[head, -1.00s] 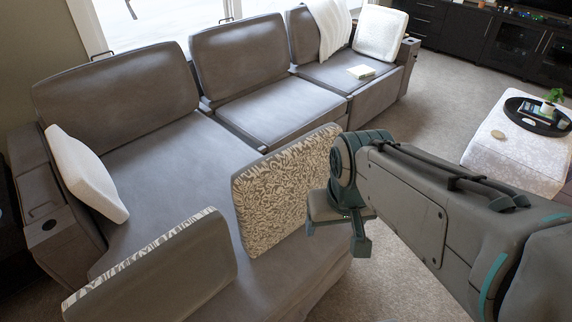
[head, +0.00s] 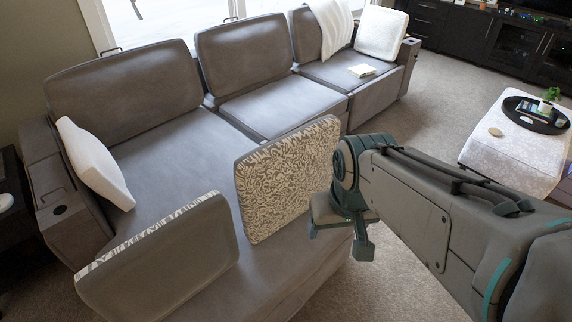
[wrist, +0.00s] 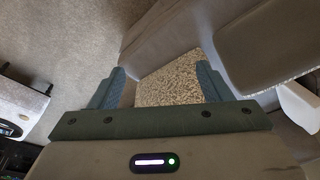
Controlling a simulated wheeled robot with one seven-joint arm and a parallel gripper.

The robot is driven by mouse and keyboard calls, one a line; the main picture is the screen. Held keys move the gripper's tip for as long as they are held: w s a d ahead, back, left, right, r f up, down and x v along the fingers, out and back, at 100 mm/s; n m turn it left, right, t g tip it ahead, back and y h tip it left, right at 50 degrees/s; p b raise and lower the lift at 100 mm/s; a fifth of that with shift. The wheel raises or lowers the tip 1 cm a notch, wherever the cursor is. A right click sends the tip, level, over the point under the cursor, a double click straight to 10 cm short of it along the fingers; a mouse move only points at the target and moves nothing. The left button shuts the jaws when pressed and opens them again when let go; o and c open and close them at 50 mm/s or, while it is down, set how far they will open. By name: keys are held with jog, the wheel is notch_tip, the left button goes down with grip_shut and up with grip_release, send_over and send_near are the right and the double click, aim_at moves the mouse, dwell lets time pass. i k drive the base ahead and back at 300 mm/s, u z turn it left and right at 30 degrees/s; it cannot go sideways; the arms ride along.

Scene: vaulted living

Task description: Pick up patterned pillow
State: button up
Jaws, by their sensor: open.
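A patterned pillow (head: 285,185) with a cream and grey leaf print stands upright on the grey sofa's near section, at the middle of the head view. A second pillow (head: 160,262), with a plain grey face and a patterned edge, stands at lower left. My gripper (head: 338,242) is just right of the leaf-print pillow, pointing down, partly hidden by its own wrist. In the wrist view my gripper (wrist: 163,80) is open, and the patterned surface (wrist: 170,86) shows between its fingers. I cannot tell whether they touch it.
The grey sofa (head: 170,150) fills the left and back. White pillows sit at its left (head: 92,165) and far right (head: 381,33) ends. A white ottoman (head: 490,150) with a black tray (head: 535,113) stands at right. Carpet lies between.

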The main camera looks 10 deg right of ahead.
aim_at(276, 181)
jog(key=z, duration=0.3)
jog(key=k, duration=1.2)
jog(key=z, duration=0.85)
jog(key=i, duration=1.25)
jog(key=u, duration=1.45)
jog(key=i, duration=0.6)
jog(key=u, duration=0.55)
